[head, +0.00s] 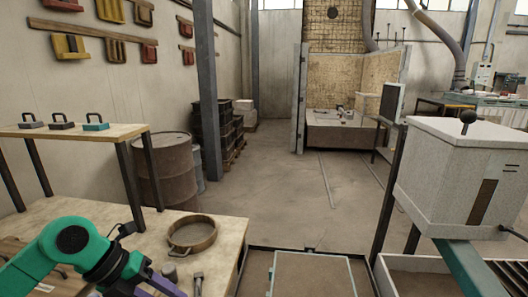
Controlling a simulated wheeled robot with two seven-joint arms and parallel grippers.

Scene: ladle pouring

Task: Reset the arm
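My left arm, green with a black joint and a purple part, enters at the lower left of the head view and runs off the bottom edge. It is over the near wooden table (221,262). No fingertips of my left gripper show, so whether it holds anything is hidden. My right arm and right gripper are not in view. I see no ladle that I can make out clearly.
A raised shelf (75,132) bears several handled blocks. A light grey box furnace (458,175) stands at right. A framed panel (312,276) lies low in front. The floor beyond is clear.

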